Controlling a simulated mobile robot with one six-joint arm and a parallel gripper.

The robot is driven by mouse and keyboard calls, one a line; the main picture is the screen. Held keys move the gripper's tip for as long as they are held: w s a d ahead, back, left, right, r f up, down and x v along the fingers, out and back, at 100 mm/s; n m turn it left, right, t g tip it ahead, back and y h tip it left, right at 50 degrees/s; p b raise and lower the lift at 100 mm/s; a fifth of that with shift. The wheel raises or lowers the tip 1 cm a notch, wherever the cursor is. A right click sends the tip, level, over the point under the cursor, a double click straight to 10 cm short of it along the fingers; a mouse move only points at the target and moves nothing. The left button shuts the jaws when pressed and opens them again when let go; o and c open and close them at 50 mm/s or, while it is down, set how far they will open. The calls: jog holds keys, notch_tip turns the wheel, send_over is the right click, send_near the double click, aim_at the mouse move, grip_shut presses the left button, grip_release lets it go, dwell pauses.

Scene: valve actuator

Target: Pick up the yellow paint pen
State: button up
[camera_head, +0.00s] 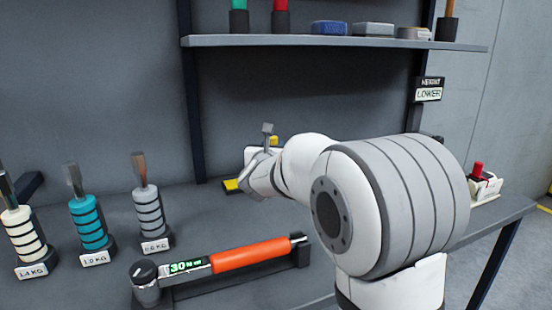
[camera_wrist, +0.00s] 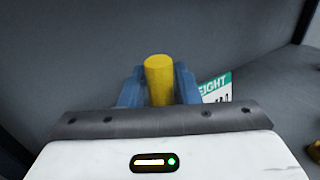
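The yellow paint pen (camera_wrist: 159,78) shows in the wrist view as a yellow cylinder with a rounded end. My gripper (camera_wrist: 160,88) has its two blue fingers on either side of it, and they appear to press against it with no clear gap. The pen's lower part is hidden by the gripper body. In the head view my gripper (camera_head: 262,147) is at the back of the bench, below the shelf. A small yellow piece (camera_head: 273,140) shows beside the fingers; I cannot tell whether it is the pen. Whether the pen touches the bench is hidden.
A black and yellow item (camera_head: 231,186) lies on the bench by my gripper. An orange-handled torque wrench (camera_head: 250,253) lies in front, with several weighted tools (camera_head: 88,222) at left. A shelf (camera_head: 330,41) hangs above. A white box with a red knob (camera_head: 483,186) stands at right.

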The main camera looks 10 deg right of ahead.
grip_shut()
notch_tip(320, 180, up, 10)
jog(key=p, duration=0.2)
jog(key=shift+p, duration=0.4)
